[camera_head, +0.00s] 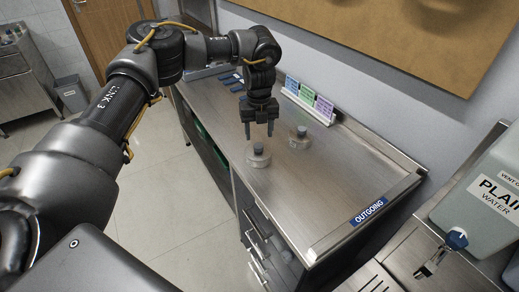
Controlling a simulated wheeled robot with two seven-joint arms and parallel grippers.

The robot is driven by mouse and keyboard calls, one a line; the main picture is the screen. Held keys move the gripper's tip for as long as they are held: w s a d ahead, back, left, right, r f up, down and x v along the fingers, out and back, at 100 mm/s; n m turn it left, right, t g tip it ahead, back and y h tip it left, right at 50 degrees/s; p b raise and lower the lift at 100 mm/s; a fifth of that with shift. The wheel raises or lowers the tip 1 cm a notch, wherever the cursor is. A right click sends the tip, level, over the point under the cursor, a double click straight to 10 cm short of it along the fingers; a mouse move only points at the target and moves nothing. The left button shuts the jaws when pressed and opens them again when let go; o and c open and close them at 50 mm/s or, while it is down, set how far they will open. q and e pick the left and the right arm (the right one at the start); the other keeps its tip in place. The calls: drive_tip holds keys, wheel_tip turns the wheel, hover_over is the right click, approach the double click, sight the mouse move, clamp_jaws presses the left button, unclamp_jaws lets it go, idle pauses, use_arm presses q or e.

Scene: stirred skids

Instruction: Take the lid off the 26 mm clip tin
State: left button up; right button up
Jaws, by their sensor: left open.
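The nearer tin (259,160) is just below my left gripper (260,136). The farther tin (299,142) stands to its right and a little back. I cannot read a size on either, so I cannot tell which is the 26 mm clip tin. My left gripper points down with its fingers apart and nothing between them. Its fingertips appear slightly above the nearer tin's knob; whether they touch it is unclear. My right gripper is not in view.
Coloured cards (308,97) stand in a holder along the wall behind the tins. An OUTGOING label (369,211) marks the counter's near right end. A PLAIN WATER container (490,195) with a tap stands at right. The counter between the tins and the label is clear.

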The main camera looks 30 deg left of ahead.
sight(258, 145)
use_arm(q)
drive_tip(key=shift+s+a, duration=0.1)
drive_tip(key=shift+s, duration=0.05)
drive_tip(key=shift+s+f, duration=0.1)
drive_tip(key=shift+s, duration=0.05)
drive_tip(key=f+p, duration=0.1)
drive_tip(key=f, duration=0.1)
drive_tip(key=f+p, duration=0.1)
drive_tip(key=f, duration=0.2)
drive_tip(key=shift+w, duration=0.2)
drive_tip(key=shift+r, duration=0.1)
drive_tip(key=shift+c, duration=0.7)
drive_tip(key=c, duration=0.9)
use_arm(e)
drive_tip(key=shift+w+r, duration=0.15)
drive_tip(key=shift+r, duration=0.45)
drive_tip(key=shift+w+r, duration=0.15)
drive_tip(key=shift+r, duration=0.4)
